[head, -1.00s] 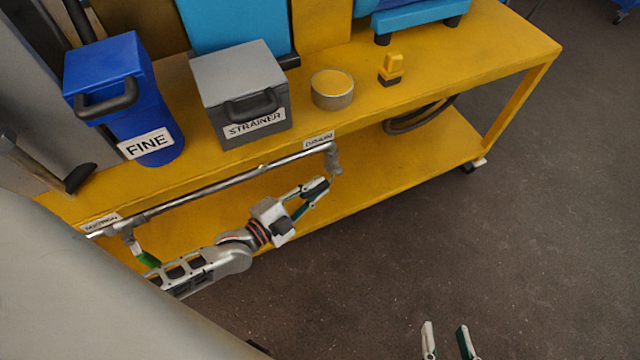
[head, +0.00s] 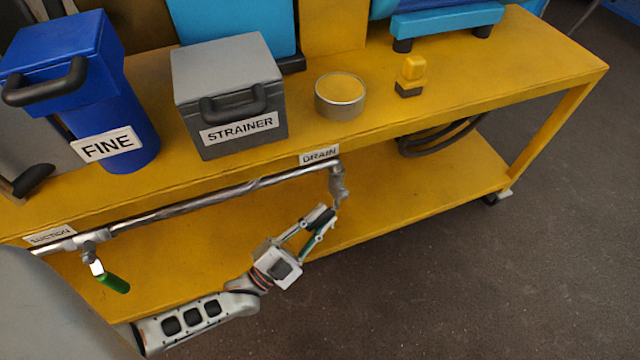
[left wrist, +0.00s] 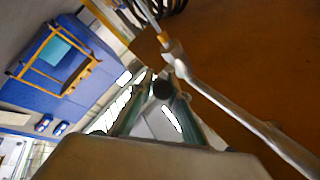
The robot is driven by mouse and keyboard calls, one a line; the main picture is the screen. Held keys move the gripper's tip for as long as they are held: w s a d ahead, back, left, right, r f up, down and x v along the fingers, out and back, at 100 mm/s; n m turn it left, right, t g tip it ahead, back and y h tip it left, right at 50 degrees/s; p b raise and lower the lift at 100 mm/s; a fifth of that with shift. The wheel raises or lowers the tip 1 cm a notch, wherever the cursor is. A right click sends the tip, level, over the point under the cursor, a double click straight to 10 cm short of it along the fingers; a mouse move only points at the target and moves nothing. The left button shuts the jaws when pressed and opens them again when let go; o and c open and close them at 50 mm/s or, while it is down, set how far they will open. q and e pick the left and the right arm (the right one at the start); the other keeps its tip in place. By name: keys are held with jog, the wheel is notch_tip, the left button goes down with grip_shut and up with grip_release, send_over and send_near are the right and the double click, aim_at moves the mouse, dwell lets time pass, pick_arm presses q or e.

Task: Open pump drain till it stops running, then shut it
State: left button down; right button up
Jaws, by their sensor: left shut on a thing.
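The drain valve (head: 338,182) hangs at the right end of a metal pipe, under the DRAIN label (head: 319,155) on the yellow cart's edge. My left gripper (head: 324,216) is just below it, its fingers shut on the valve's dark handle (head: 321,219). In the left wrist view the dark end of the handle (left wrist: 163,89) shows between the fingertips of the left gripper (left wrist: 160,84). I cannot make out any liquid running from the drain, and the fingers partly hide the handle. My right gripper is out of view.
The suction valve, with a green handle (head: 113,281), hangs from the metal pipe (head: 200,198) at the left. The yellow cart (head: 470,100) bears a blue FINE vessel (head: 120,110), a grey STRAINER box (head: 228,80) and a round tin (head: 340,95). Floor is clear at right.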

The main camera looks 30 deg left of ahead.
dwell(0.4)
pick_arm(q)
jog(key=c, duration=1.9)
grip_release()
jog(key=v, duration=1.2)
jog(key=shift+c, duration=0.6)
